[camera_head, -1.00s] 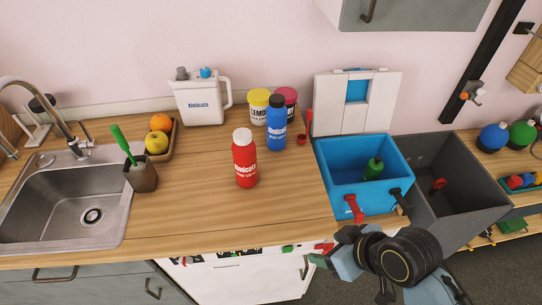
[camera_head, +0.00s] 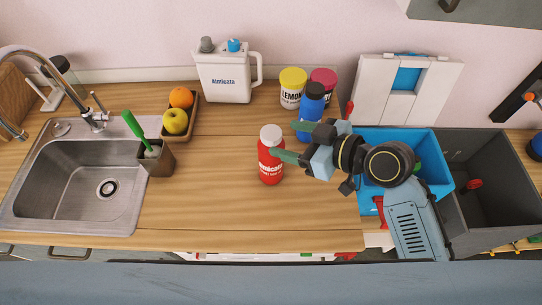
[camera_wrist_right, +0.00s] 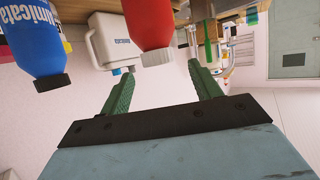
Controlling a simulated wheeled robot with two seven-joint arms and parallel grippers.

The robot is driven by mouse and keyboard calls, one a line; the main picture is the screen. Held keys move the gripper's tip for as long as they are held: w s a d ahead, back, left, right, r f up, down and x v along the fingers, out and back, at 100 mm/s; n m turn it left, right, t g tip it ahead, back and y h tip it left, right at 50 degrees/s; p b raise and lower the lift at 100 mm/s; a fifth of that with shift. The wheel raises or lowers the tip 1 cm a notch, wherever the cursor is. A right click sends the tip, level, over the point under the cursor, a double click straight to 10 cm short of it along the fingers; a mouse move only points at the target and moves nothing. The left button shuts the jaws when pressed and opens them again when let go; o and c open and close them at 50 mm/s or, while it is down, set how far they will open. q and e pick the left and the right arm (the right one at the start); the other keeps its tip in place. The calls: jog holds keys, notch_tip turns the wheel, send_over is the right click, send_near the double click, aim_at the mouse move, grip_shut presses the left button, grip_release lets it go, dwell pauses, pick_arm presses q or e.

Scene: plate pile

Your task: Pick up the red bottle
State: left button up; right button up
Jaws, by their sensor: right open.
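The red bottle (camera_head: 271,158) with a white cap stands upright on the wooden counter. My right gripper (camera_head: 281,140) is open at its right side, with green fingertips near the bottle's upper part. In the right wrist view the red bottle (camera_wrist_right: 150,28) appears upside down, ahead of the open right gripper (camera_wrist_right: 158,78) and between the lines of its two fingers. I cannot tell whether a finger touches it. My left gripper is not in view.
A blue bottle (camera_head: 312,103) stands behind the right gripper, partly hidden. Lemon (camera_head: 291,88) and pink (camera_head: 324,77) containers stand behind it. A white jug (camera_head: 225,77), a fruit tray (camera_head: 193,115), a brush holder (camera_head: 157,158) and a sink (camera_head: 75,190) are left. A blue bin (camera_head: 440,180) is right.

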aim_at(272, 133)
jog(key=shift+w+a+f, duration=0.2)
jog(key=shift+w+a, duration=0.2)
jog(key=shift+a, duration=0.1)
jog(key=shift+w+a+f, duration=0.15)
jog(key=shift+a+f, duration=0.05)
jog(key=shift+w+a+f, duration=0.1)
jog(key=shift+w+a, duration=0.2)
jog(key=shift+a, duration=0.15)
jog(key=p+x, duration=0.1)
jog(key=x, duration=0.2)
jog(key=shift+w+a, duration=0.15)
jog(key=shift+a, duration=0.05)
jog(key=shift+w+a+f, duration=0.15)
jog(key=shift+a, duration=0.05)
jog(key=shift+a+f, duration=0.1)
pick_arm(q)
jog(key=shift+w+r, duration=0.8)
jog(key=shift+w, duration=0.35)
pick_arm(e)
grip_shut()
